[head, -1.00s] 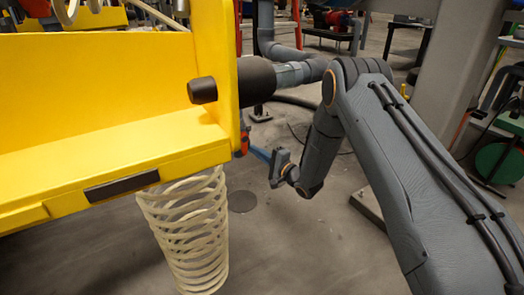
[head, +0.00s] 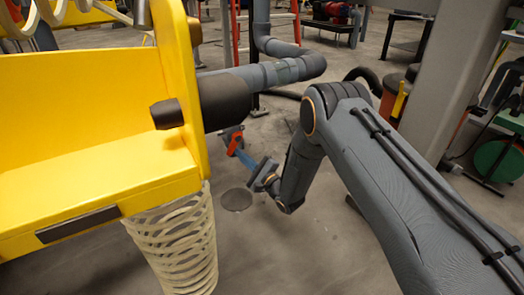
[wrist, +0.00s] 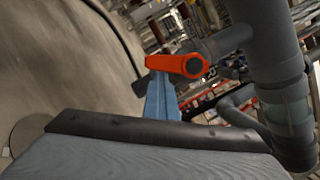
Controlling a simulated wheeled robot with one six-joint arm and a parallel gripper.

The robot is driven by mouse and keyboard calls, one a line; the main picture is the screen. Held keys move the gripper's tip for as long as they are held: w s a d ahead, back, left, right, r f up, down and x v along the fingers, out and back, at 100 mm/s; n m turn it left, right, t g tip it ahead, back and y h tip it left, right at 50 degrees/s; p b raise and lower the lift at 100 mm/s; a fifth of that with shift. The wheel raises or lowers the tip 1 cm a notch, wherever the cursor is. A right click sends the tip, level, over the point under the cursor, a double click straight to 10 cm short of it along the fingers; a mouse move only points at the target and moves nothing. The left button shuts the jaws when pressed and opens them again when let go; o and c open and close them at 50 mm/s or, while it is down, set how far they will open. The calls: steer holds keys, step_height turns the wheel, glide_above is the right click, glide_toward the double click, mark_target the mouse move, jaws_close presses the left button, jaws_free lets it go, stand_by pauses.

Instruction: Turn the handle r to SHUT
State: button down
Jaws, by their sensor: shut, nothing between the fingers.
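The orange-red handle (head: 233,142) is on a grey pipe fitting beyond the yellow frame in the head view. In the wrist view the handle (wrist: 180,65) shows near the middle, with a round hub at its right and its arm pointing left. My gripper (head: 240,154) has blue fingers that are shut and empty. Their tips (wrist: 157,76) are at the handle's arm in the wrist view and partly overlapped by it. I cannot tell whether they touch it. No readable SHUT mark shows.
The yellow frame (head: 90,120) with a black cylinder (head: 222,100) fills the left. A pale coiled hose (head: 178,245) hangs below it. A grey pipe (head: 290,70) bends behind the handle. A grey column (head: 435,90) stands at the right. Bare floor (head: 300,250) lies below my arm.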

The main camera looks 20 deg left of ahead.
mark_target(230, 152)
steer(key=shift+s+a+r+p, duration=0.25)
steer(key=shift+s+a+p, duration=0.3)
steer(key=shift+s+p, duration=0.1)
steer(key=shift+s+a+r+p, duration=0.25)
steer(key=shift+s+a+p, duration=0.3)
steer(key=shift+p, duration=0.1)
steer(key=shift+s+a+r+p, duration=0.35)
steer(key=shift+r+p, duration=0.15)
steer(key=shift+p, duration=0.15)
steer(key=shift+s+a+r+p, duration=0.3)
steer(key=shift+r+p, duration=0.2)
steer(key=shift+p, duration=0.1)
steer(key=shift+r, duration=0.15)
